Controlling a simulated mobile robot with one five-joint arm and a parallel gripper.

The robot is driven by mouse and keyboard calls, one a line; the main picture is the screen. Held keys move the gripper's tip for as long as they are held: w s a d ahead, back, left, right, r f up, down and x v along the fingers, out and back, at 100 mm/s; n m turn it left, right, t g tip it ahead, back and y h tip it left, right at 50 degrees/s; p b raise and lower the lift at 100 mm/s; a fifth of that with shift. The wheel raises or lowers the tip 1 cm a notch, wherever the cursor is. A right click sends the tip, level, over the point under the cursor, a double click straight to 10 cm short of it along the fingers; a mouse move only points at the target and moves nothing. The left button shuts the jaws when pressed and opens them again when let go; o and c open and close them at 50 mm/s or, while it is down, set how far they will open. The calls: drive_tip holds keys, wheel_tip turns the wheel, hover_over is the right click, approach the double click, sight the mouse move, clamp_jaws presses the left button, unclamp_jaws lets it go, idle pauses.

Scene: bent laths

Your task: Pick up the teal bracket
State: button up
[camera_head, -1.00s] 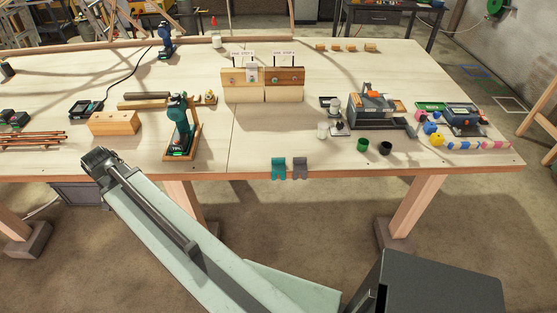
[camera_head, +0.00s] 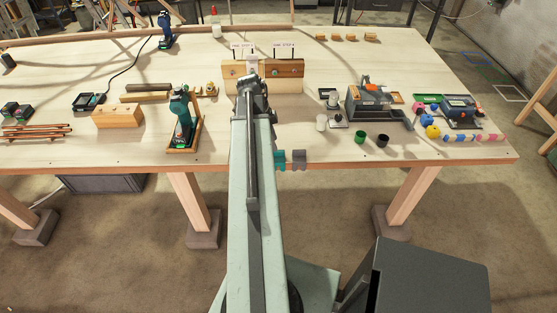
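The teal bracket (camera_head: 281,159) is at the front edge of the workbench, near the middle. A similar grey bracket (camera_head: 299,159) is right beside it on the right. My arm reaches up the picture just left of the teal bracket and hides part of its left side. My gripper (camera_head: 254,82) is at the far end of the arm, in front of the wooden block with labels. It is beyond the bracket in the picture and apart from it. Its fingers are too small and dark to tell whether they are open or shut.
The workbench (camera_head: 215,120) carries a labelled wooden block (camera_head: 289,76) behind my gripper. A teal drill (camera_head: 182,115) stands to the left. A grey machine (camera_head: 373,105) and green and black cups (camera_head: 361,137) are to the right. Bare bench lies between the brackets and the cups.

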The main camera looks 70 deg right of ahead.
sight(278, 161)
drive_tip(key=shift+f, duration=0.15)
drive_tip(key=b+x, duration=0.5)
drive_tip(key=shift+d+f, duration=0.1)
drive_tip(key=shift+f, duration=0.1)
drive_tip(key=shift+r, duration=0.2)
clamp_jaws()
